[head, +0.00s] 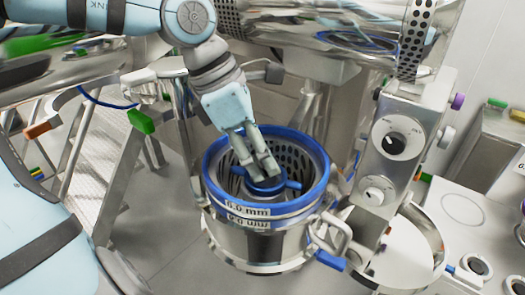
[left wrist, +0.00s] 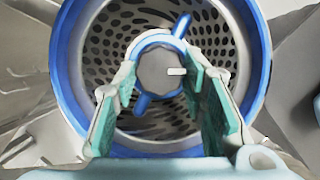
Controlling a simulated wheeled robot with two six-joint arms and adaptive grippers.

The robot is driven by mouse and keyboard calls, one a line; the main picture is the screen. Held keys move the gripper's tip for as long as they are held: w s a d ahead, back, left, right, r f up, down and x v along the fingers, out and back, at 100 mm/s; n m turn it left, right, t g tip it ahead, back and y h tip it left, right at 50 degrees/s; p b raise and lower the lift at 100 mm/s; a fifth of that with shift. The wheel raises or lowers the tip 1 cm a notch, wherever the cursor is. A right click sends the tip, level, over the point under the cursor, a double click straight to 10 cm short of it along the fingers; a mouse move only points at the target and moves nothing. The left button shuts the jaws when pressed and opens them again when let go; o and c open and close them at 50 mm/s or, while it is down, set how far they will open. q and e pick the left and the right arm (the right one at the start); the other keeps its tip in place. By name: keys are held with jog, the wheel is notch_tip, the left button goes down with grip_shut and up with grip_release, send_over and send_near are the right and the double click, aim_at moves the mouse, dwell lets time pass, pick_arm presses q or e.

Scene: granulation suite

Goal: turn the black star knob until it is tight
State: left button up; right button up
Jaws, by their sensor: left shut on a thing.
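The star knob (left wrist: 158,70) looks dark grey in the left wrist view, with a lobed rim and a white mark on its right side. It sits at the centre of a blue two-armed hub (left wrist: 143,104). My left gripper (left wrist: 161,80) has a green-padded finger on either side of the knob and is shut on it. In the head view the left gripper (head: 263,169) reaches down into the blue-rimmed vessel (head: 216,190), and its fingers largely hide the knob. My right gripper is not in view.
A perforated screen (left wrist: 104,46) surrounds the hub inside the vessel. A steel control box (head: 397,135) with dials stands close on the right. A blue-tipped clamp handle (head: 330,260) sticks out at the vessel's lower right. Steel steps (head: 100,165) stand on the left.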

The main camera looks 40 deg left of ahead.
pick_arm(q)
jog(key=m+g+p, duration=0.1)
jog(key=m+p, duration=0.1)
jog(key=p, duration=0.1)
jog(key=m+p, duration=0.2)
jog(key=p, duration=0.1)
jog(key=m+g+h+p, duration=0.1)
jog(key=m+p, duration=0.1)
jog(key=p, duration=0.1)
jog(key=shift+w+a+r+m+g, duration=0.2)
jog(key=shift+r+m+g, duration=0.1)
jog(key=shift+m, duration=0.1)
jog(key=m, duration=0.1)
jog(key=m+p, duration=0.1)
jog(key=shift+w+f+m+g, duration=0.15)
jog(key=shift+f+m+g, duration=0.15)
jog(key=shift+g, duration=0.1)
jog(key=shift+m+g, duration=0.4)
jog(key=shift+m, duration=0.7)
jog(key=shift+w, duration=0.1)
jog(key=o, duration=1.1)
jog(key=shift+o, duration=0.3)
